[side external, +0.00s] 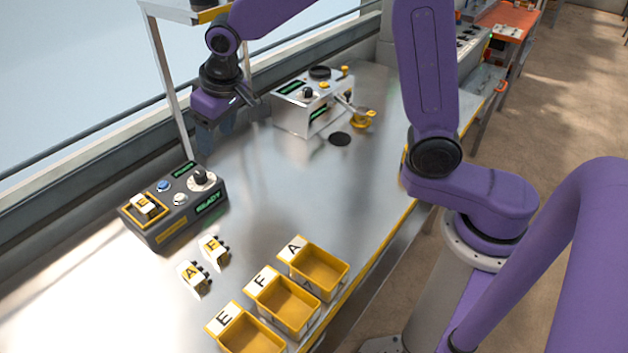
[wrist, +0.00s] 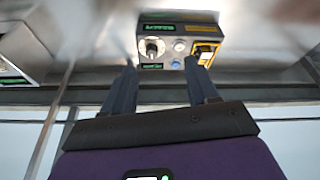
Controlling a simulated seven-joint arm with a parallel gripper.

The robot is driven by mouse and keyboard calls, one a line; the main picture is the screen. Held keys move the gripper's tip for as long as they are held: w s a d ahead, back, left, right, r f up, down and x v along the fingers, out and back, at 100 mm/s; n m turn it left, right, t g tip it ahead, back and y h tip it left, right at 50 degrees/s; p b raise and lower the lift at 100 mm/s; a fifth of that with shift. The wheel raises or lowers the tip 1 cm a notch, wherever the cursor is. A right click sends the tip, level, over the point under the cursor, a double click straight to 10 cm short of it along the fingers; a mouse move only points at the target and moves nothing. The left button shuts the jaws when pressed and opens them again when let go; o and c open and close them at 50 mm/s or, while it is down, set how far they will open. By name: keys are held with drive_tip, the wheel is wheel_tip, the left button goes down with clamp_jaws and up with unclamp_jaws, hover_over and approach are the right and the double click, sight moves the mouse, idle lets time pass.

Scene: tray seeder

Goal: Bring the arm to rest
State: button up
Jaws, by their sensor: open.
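My gripper (side external: 218,145) hangs above the back of the metal bench, near the window side, with its fingers pointing down. In the wrist view, my gripper (wrist: 160,65) has its two fingers spread apart with nothing between them. The dark seeder box (side external: 185,217) lies below and in front of the gripper in the side view, apart from it. Its display reads READY. A white piece marked E (side external: 146,205) sits in the yellow-framed slot on the box. The box also shows in the wrist view (wrist: 178,57), beyond the fingertips.
White pieces marked A (side external: 190,272) and F (side external: 211,246) lie on the bench (side external: 285,205). Yellow bins labelled E (side external: 250,338), F (side external: 288,304) and A (side external: 319,270) stand near the front edge. A white machine (side external: 300,110) with a yellow cup stands farther back. A shelf post (side external: 172,100) is beside the gripper.

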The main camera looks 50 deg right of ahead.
drive_tip(key=s+d+n+g, duration=0.1)
drive_tip(key=s+d+n, duration=0.2)
drive_tip(key=s, duration=0.7)
drive_tip(key=s+d+f+n+g, duration=0.1)
drive_tip(key=s+d+n, duration=0.2)
drive_tip(key=s, duration=0.8)
drive_tip(key=s+d+n+g, duration=0.1)
drive_tip(key=s+d+n, duration=0.3)
drive_tip(key=s, duration=0.6)
drive_tip(key=d, duration=0.2)
drive_tip(key=shift+s+d+f, duration=0.15)
drive_tip(key=shift+s+d, duration=0.15)
drive_tip(key=shift+d, duration=0.05)
